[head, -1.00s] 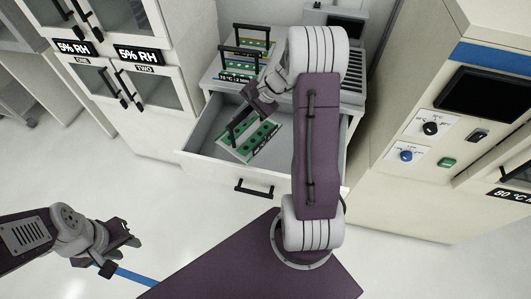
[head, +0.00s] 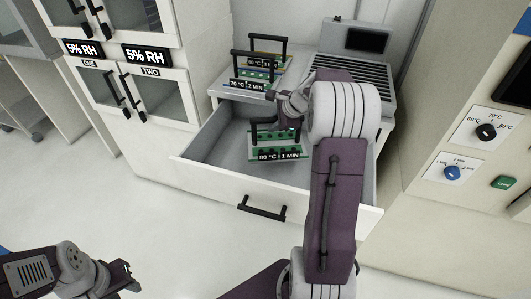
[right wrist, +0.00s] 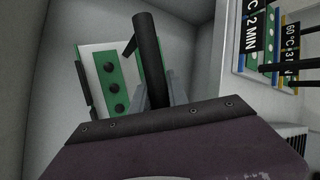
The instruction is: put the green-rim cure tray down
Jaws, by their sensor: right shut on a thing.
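The green-rim cure tray (head: 272,153) is a white and green board with dark round parts, a black handle and a front label reading 80 °C 1 MIN. It is inside the open drawer (head: 222,146) and looks about level; I cannot tell whether it touches the drawer floor. My right gripper (head: 291,112) is shut on its black handle. The right wrist view shows the handle (right wrist: 149,55) between the fingers (right wrist: 161,95) and part of the tray (right wrist: 109,78) beyond. My left gripper (head: 126,276) is low at the left, away from the drawer; its jaw opening is unclear.
Other handled trays stand on the bench behind the drawer, one labelled 70 °C 2 MIN (head: 250,86), one 60 °C 3 MIN (head: 262,62). A ribbed machine with a screen (head: 367,40) is beside them. Cabinets (head: 135,90) flank left, a control panel (head: 478,140) right. The drawer has bare floor around the tray.

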